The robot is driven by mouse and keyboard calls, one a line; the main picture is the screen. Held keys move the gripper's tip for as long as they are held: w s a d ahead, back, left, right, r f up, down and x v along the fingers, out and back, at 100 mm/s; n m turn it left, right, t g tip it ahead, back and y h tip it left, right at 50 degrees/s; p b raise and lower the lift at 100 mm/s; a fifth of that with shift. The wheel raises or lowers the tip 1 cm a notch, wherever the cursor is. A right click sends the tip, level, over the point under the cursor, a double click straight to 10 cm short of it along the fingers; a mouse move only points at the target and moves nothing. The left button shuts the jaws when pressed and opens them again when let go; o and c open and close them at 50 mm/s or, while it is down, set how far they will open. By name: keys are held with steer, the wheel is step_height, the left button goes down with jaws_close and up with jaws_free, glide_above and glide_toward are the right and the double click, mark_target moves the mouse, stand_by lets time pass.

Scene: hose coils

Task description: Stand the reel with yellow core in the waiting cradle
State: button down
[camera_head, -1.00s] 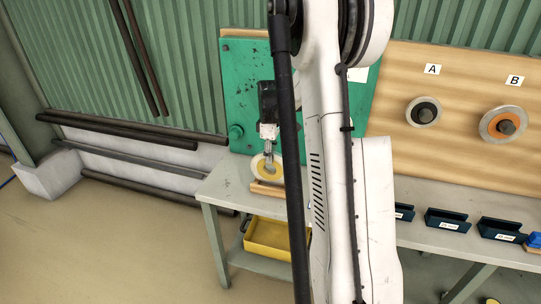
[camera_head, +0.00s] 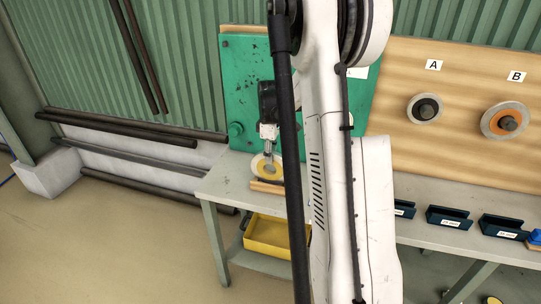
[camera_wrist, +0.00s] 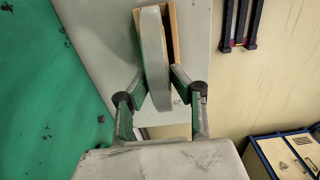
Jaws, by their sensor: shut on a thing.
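The reel with yellow core (camera_head: 260,167) is a pale disc with a yellow middle, held upright at the left end of the bench. My gripper (camera_head: 268,157) is shut on its upper part. In the wrist view the reel (camera_wrist: 154,45) shows edge-on between the two fingertips of my gripper (camera_wrist: 160,88). The wooden cradle (camera_head: 266,187) lies on the bench directly below the reel; it also shows along the reel's edge in the wrist view (camera_wrist: 173,30). I cannot tell whether the reel's bottom rests in the cradle. My arm hides the right side.
A green panel (camera_head: 240,90) rises close behind the gripper. The bench (camera_head: 222,183) has free room left of the cradle. A yellow bin (camera_head: 268,236) sits on the lower shelf. Reels A (camera_head: 413,109) and B (camera_head: 493,122) hang on a wooden board, above dark blue trays (camera_head: 449,218).

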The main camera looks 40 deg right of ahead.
steer(key=shift+f+b, duration=0.55)
steer(key=shift+f, duration=0.15)
stand_by(0.5)
steer(key=c, duration=1.4)
jaws_free()
steer(key=shift+c, duration=0.2)
steer(key=shift+r, duration=0.2)
steer(key=shift+r+p, duration=1.6)
steer(key=shift+r, duration=1.75)
